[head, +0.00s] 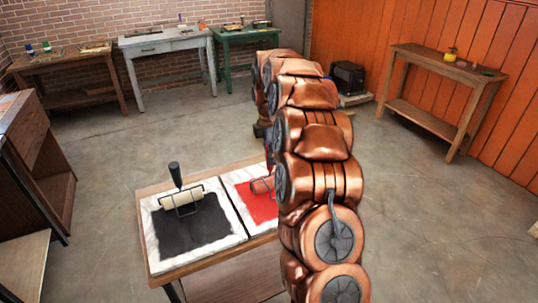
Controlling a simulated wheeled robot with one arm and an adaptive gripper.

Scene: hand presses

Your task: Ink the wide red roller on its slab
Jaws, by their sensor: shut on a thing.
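The wide red roller (261,185) shows in the head view at the left edge of my copper arm. Its pinkish cylinder lies at the red ink patch (258,207) on the white-bordered slab (240,176); I cannot tell whether it touches the ink. My arm hides its right part and most of its handle. My gripper is hidden behind my own arm links, so its hold on the handle does not show.
Left of the red slab, a second slab (154,232) with black ink carries a cream roller (182,195), its dark handle upright. Both slabs share a wooden table (190,265). Benches stand along the walls, including a wooden one (448,68) at right. The floor between is clear.

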